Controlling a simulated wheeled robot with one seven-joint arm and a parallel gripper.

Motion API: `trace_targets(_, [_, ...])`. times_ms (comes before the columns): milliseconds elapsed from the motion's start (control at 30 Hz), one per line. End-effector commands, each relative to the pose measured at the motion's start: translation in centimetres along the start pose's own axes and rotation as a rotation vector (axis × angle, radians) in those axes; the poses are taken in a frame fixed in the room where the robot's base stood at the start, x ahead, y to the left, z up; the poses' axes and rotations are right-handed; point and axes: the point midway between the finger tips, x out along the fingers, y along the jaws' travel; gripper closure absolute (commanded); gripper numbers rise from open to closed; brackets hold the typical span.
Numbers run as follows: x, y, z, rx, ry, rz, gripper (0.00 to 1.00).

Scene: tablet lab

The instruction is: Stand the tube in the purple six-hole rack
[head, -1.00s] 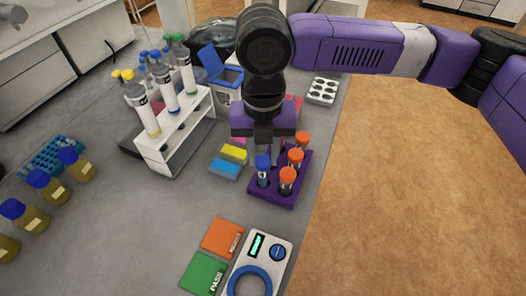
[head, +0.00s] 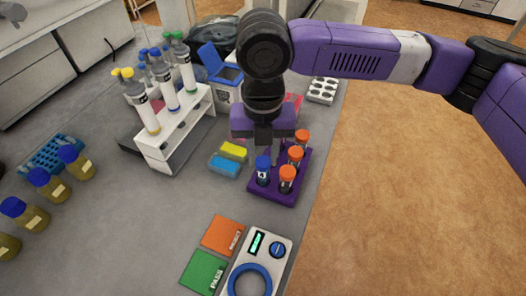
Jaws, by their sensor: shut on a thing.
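The purple six-hole rack (head: 277,198) stands on the bench near its right edge. Several capped tubes stand in it: one blue-capped tube (head: 263,171) at front left and orange-capped tubes (head: 287,179) along the right side. My gripper (head: 268,150) points down over the rack's back left part, behind the blue-capped tube. It is shut on a tube, but the gripper body and the nearer tubes hide that tube. I cannot tell whether its lower end is in a hole.
Left of the rack lie a yellow block (head: 234,150) and a blue block (head: 225,166). Orange (head: 222,234) and green (head: 204,271) pads and a white device (head: 280,245) lie in front. Open bench lies left of the pads.

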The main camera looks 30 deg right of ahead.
Motion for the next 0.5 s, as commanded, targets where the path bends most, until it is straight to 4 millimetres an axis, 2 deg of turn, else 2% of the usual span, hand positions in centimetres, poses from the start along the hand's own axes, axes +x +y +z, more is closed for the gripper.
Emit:
trace_targets(300, [0.19,0.01,-0.01,0.000,0.001,0.000,1.00])
trace_targets(333, [0.19,0.00,-0.01,0.000,0.001,0.000,0.66])
trace_targets(433, [0.19,0.00,-0.01,0.000,0.001,0.000,0.47])
trace_targets(500, [0.19,0.00,-0.01,0.000,0.001,0.000,0.45])
